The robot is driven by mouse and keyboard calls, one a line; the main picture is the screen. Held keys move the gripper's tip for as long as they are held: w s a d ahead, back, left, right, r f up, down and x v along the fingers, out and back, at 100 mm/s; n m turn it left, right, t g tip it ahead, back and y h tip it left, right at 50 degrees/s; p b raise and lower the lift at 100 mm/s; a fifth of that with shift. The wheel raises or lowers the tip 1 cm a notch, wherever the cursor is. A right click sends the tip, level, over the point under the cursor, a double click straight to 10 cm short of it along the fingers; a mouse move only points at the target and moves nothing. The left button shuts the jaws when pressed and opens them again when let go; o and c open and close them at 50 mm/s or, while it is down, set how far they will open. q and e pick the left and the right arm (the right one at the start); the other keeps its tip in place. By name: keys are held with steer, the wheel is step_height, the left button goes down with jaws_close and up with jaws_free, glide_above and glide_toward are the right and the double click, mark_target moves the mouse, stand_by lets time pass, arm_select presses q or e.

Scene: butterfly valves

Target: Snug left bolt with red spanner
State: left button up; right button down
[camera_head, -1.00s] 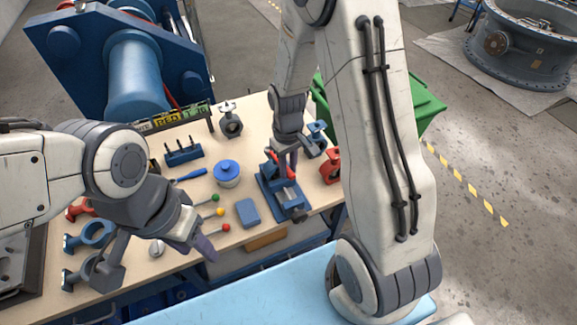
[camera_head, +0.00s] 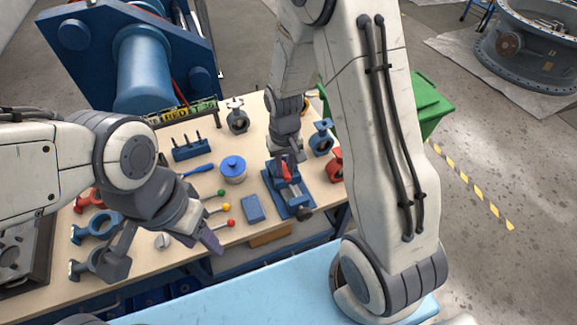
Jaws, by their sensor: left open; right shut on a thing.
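Three slim tools with green (camera_head: 221,193), yellow (camera_head: 225,208) and red (camera_head: 230,223) ball ends lie side by side on the bench. Their inner ends are hidden behind my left gripper, and I cannot tell which is a spanner. My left gripper (camera_head: 163,248) is open and empty above the front left of the bench. My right gripper (camera_head: 287,158) points down over a blue vise (camera_head: 277,186) and is shut on a red part (camera_head: 287,172) there. Whether this is a spanner or a valve piece, and where the left bolt is, I cannot tell.
A blue valve (camera_head: 321,138) and a red valve (camera_head: 334,165) stand at right.

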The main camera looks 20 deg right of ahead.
steer(key=shift+w+a+m+p, duration=0.25)
steer(key=shift+w+a+m, duration=0.05)
steer(key=shift+a+m, duration=0.75)
steer(key=shift+w+a+m+p, duration=0.35)
steer(key=shift+a+m, duration=0.45)
steer(key=shift+m, duration=0.35)
steer(key=shift+w+a+m+p, duration=0.2)
steer(key=shift+w+a+m, duration=0.1)
steer(key=shift+a+m, duration=0.75)
steer(key=shift+d, duration=0.1)
steer(key=shift+w+a+m, duration=0.3)
steer(key=shift+a+m, duration=0.1)
steer(key=shift+m, duration=0.25)
steer(key=shift+w, duration=0.1)
steer(key=shift+w+a+m+p, duration=0.35)
steer(key=shift+a+m, duration=0.05)
steer(key=shift+m, duration=0.2)
